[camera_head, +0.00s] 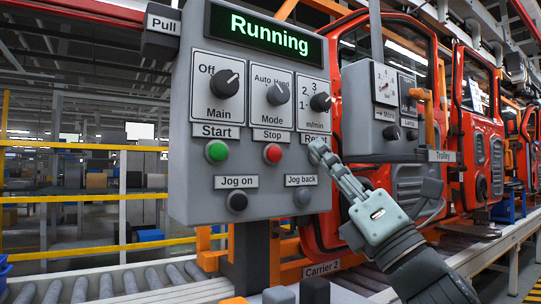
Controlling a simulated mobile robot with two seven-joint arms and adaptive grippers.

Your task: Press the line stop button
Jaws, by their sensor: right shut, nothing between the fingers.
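The red button (272,153) under the "Stop" label is on the grey control panel (180,120). The display (262,32) above reads "Running" in green. My right gripper (318,152) comes in from the lower right with its fingers together and nothing between them. Its fingertips are just right of the red button, in front of the "Reset" label's lower area, and partly hide what is there. I cannot tell whether they touch the panel. My left gripper is out of view.
A green button (217,151) under "Start" sits left of the red one. Below are a black "Jog on" button (237,201) and a "Jog back" button (302,197). A smaller trolley box (385,110) and orange doors (480,130) stand right, a roller conveyor (100,286) below.

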